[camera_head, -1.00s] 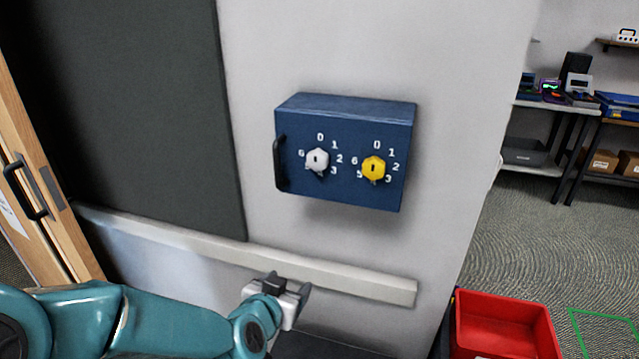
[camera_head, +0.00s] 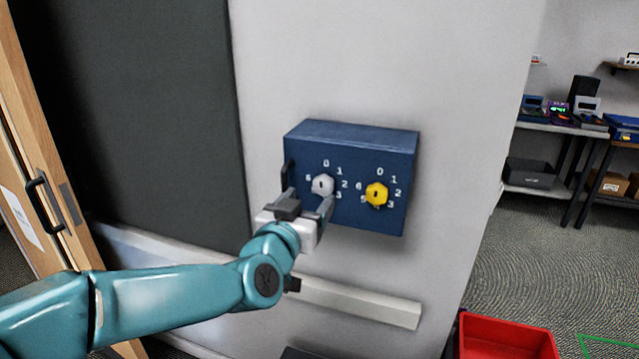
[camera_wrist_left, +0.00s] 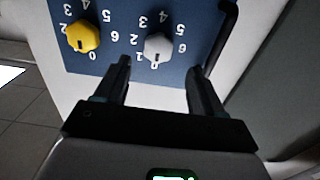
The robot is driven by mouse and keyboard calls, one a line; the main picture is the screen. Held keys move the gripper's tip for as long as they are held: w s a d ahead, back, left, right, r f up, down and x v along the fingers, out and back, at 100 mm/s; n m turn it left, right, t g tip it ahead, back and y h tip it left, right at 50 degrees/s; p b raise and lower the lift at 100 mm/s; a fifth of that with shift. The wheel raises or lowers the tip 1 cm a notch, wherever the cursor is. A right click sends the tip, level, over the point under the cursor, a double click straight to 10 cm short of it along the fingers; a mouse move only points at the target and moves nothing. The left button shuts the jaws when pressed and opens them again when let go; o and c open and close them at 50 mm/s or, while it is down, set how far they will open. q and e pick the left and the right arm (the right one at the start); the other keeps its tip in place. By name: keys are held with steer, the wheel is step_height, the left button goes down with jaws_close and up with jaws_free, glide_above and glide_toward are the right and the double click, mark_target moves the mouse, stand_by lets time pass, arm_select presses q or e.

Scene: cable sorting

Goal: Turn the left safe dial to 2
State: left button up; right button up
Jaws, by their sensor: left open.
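The blue safe box (camera_head: 350,136) is fixed to the pale wall. Its left dial (camera_head: 322,185) is light grey with white numbers around it. Its right dial (camera_head: 376,194) is yellow. My left gripper (camera_head: 308,200) is open just below and in front of the left dial. In the left wrist view the grey dial (camera_wrist_left: 158,47) lies beyond and between the open fingertips (camera_wrist_left: 160,66), not visibly gripped. That view shows the box (camera_wrist_left: 197,14) upside down, with the yellow dial (camera_wrist_left: 84,37) to the left. My right gripper is not in view.
A dark handle (camera_head: 287,175) sticks out at the box's left edge. A pale ledge (camera_head: 350,300) runs along the wall below. A dark board (camera_head: 130,110) is on the left, and a red bin (camera_head: 505,340) stands at lower right.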

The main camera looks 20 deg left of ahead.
mark_target(321, 186)
arm_select(q)
steer(key=w, duration=0.3)
steer(key=w+p, duration=0.1)
steer(key=shift+w+d+r, duration=0.2)
steer(key=shift+w+d, duration=0.1)
steer(key=shift+w, duration=0.1)
steer(key=shift+w+f, duration=0.2)
steer(key=shift+w, duration=0.55)
steer(key=shift+s+r, duration=0.1)
steer(key=shift+s, duration=0.05)
steer(key=c, duration=1)
